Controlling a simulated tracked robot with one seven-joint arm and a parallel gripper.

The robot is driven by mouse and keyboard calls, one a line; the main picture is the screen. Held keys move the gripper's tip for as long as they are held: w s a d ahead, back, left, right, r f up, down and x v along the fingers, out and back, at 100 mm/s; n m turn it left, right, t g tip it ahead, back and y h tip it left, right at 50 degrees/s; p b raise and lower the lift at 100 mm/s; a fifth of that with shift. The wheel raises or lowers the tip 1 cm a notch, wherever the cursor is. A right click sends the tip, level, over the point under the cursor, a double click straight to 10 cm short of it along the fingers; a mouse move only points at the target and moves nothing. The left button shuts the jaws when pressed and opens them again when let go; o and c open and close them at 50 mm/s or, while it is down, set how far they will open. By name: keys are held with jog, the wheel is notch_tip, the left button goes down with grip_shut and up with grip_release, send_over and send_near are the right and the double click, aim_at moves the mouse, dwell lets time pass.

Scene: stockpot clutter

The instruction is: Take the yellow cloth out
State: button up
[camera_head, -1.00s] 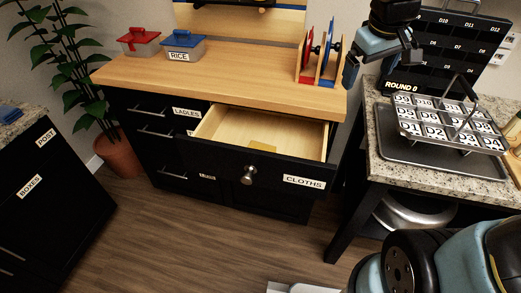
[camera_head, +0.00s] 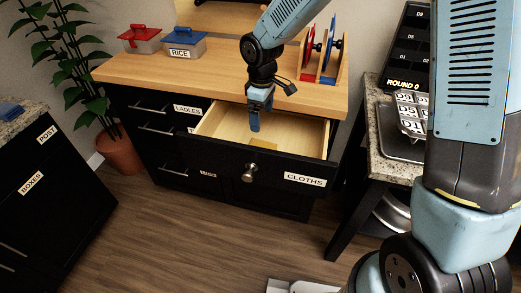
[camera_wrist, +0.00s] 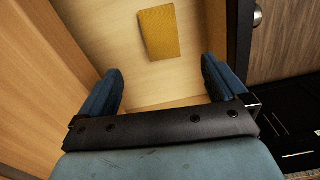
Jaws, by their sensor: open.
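The yellow cloth (camera_wrist: 158,32) lies flat, folded into a rectangle, on the floor of the open drawer marked CLOTHS (camera_head: 304,179). In the head view the cloth (camera_head: 263,144) shows only partly behind the drawer front.
The drawer knob (camera_head: 250,172) sticks out in front. A granite table stands at right.

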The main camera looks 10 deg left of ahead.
jog(key=f, duration=0.9)
jog(key=shift+s+a+f, duration=0.1)
jog(key=shift+a+f, duration=0.05)
jog(key=shift+a, duration=0.25)
jog(key=shift+d+f, duration=0.15)
jog(key=shift+f, duration=1.2)
jog(key=shift+d+f, duration=0.15)
jog(key=shift+f, duration=1.15)
jog(key=shift+c, duration=0.3)
jog(key=c, duration=1)
jog(key=shift+r, duration=0.15)
